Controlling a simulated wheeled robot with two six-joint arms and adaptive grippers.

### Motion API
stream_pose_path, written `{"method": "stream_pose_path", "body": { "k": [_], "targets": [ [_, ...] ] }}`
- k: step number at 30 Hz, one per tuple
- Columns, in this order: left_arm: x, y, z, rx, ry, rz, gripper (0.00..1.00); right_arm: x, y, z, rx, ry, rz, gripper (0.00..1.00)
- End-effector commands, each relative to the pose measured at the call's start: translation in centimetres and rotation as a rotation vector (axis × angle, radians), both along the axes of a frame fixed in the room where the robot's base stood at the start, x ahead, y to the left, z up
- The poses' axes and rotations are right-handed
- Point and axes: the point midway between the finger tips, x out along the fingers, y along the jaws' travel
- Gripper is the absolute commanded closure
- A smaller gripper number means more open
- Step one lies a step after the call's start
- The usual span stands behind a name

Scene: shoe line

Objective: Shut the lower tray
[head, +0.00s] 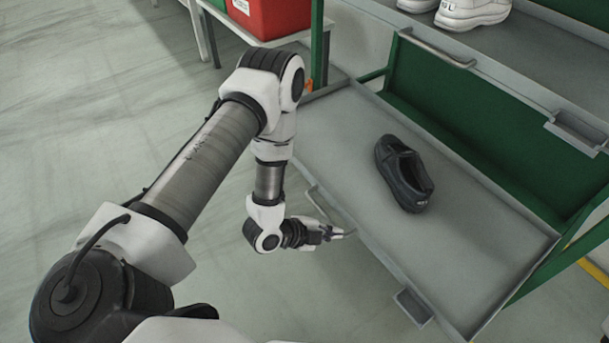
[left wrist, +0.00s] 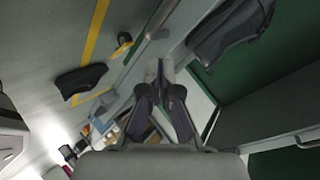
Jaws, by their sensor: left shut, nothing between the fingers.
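The lower tray (head: 475,265) is a grey shelf pulled out of the green rack in the head view. A black shoe (head: 403,173) lies on it, and a dark shoe (left wrist: 232,28) also shows at the upper right in the left wrist view. The tray's front edge carries a handle (head: 330,208). My left gripper (head: 340,234) is shut and empty, just outside the front edge close to the handle; I cannot tell whether it touches. Its closed fingers (left wrist: 160,72) also show in the left wrist view. My right gripper is not in view.
The upper tray (head: 520,60) has white shoes (head: 470,12) and its own handle (head: 437,48). A red bin (head: 270,15) stands on a bench behind my left arm. A dark shoe-like object (left wrist: 80,82) shows in the left wrist view. The floor at left is clear.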

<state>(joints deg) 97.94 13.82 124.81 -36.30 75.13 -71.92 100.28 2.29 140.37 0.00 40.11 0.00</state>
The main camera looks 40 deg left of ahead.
Motion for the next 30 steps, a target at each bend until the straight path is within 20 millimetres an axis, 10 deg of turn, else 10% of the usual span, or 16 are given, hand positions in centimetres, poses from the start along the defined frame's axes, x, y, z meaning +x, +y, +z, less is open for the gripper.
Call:
{"method": "stream_pose_path", "body": {
  "k": [4, 9, 12, 30],
  "targets": [
    [4.5, 8.1, 0.6, 0.163, -0.622, -0.127, 1.00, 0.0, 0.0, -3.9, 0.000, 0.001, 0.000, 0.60],
    [1.1, 19.0, -1.9, 0.310, -0.840, -0.058, 1.00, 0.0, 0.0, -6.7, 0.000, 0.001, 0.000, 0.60],
    [-0.7, 21.8, -3.4, 0.341, -0.821, -0.016, 1.00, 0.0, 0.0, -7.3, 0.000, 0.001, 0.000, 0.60],
    [8.3, 18.6, -4.0, 0.342, -0.810, -0.011, 1.00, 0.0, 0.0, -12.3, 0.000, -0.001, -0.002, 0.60]
  ]
}}
